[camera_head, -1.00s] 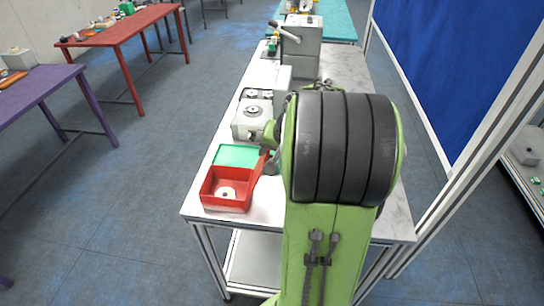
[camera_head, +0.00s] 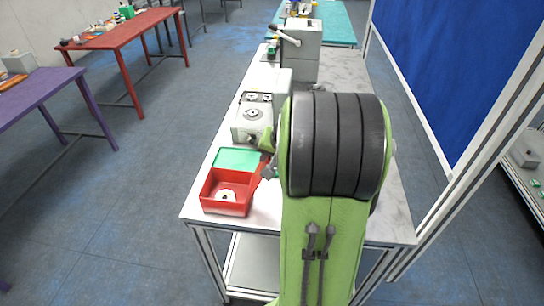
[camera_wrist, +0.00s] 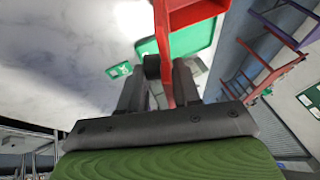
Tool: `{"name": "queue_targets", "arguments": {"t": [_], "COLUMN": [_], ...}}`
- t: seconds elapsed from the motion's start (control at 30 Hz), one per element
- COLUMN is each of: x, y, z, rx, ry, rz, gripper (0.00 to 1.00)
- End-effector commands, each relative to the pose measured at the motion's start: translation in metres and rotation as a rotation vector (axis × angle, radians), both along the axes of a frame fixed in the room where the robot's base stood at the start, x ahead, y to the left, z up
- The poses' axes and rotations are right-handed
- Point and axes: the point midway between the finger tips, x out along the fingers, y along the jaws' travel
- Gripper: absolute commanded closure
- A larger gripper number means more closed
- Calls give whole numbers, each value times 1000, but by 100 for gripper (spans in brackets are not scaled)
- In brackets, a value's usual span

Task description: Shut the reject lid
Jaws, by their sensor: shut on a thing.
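The red reject bin (camera_head: 207,196) stands at the near left corner of the white table, its top open. A pale ring-shaped piece lies inside it. Its red lid (camera_head: 258,183) stands raised and tilted at the bin's right side. My gripper (camera_head: 268,172) is at the lid, mostly hidden behind my arm. In the wrist view my gripper (camera_wrist: 165,88) has its dark fingers on both sides of the red lid (camera_wrist: 164,50) and is shut on it.
A green tray (camera_head: 238,158) sits directly behind the bin. Grey machines (camera_head: 252,122) stand farther back on the table. The white tabletop (camera_head: 205,170) shows bare at the left edge. My arm hides much of the table's right part.

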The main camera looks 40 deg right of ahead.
Motion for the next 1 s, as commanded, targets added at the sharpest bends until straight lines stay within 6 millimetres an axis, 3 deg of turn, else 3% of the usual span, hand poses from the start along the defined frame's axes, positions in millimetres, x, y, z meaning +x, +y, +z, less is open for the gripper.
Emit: {"name": "queue_targets", "arguments": {"t": [0.67, 1.0], "x": [13, 44], "y": [10, 35], "z": [9, 20], "rx": [-67, -222], "ry": [85, 288], "rz": [7, 14], "gripper": [100, 100]}}
